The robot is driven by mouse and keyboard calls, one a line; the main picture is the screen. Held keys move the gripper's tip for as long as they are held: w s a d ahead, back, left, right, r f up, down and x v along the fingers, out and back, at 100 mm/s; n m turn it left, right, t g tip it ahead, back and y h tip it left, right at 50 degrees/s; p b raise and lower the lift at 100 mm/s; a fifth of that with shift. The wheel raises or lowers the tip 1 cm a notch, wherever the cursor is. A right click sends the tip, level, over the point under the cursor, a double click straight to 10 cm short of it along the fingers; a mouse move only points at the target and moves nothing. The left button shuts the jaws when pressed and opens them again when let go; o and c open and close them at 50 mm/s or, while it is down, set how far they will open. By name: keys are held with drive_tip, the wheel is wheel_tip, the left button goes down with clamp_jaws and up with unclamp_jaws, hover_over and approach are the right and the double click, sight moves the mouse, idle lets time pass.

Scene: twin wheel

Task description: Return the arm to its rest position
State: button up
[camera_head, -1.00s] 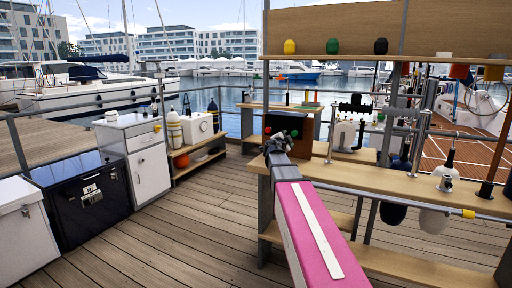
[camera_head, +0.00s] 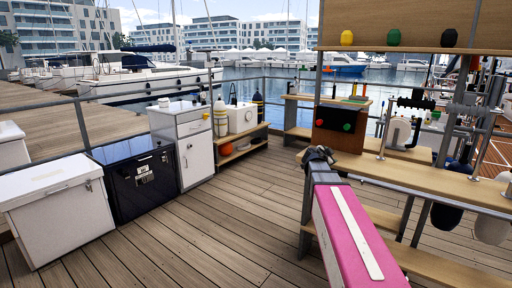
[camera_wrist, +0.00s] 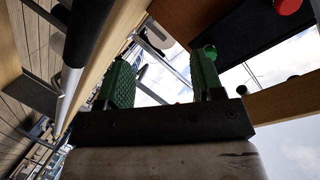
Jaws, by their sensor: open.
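My gripper shows in the wrist view (camera_wrist: 160,80) with two green ridged fingers apart and nothing between them. In the head view my arm, with a pink panel and a white strip, reaches forward from the lower right. Its far end, with my gripper (camera_head: 319,155), is at the left end of the wooden workbench (camera_head: 440,182), near the brown box. The fingers are too small to make out there. The brown box (camera_head: 339,130) has a black face with a red and a green knob; its red knob also shows in the wrist view (camera_wrist: 288,6).
A shelf (camera_head: 420,49) with yellow, green and black objects stands above the bench. A white cabinet (camera_head: 187,160), a black chest (camera_head: 139,190) and a white chest (camera_head: 62,215) line the left. The wooden deck (camera_head: 200,235) between them and my arm is clear.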

drive_tip(key=s+a+f+n+g+y, duration=0.2)
drive_tip(key=s+a+f+n+g, duration=0.15)
drive_tip(key=s+f, duration=0.5)
drive_tip(key=s+a+f+n+g+y, duration=0.25)
drive_tip(key=s+f+n, duration=0.2)
drive_tip(key=f, duration=0.65)
drive_tip(key=s+a+f+n+g+y, duration=0.2)
drive_tip(key=s+a+f+n, duration=0.2)
drive_tip(key=s, duration=0.3)
drive_tip(key=s+a+f+n+g+y, duration=0.3)
drive_tip(key=s+f, duration=0.3)
drive_tip(key=s, duration=0.2)
drive_tip(key=shift+a+n, duration=0.6)
drive_tip(key=shift+a, duration=0.25)
drive_tip(key=shift+f, duration=0.1)
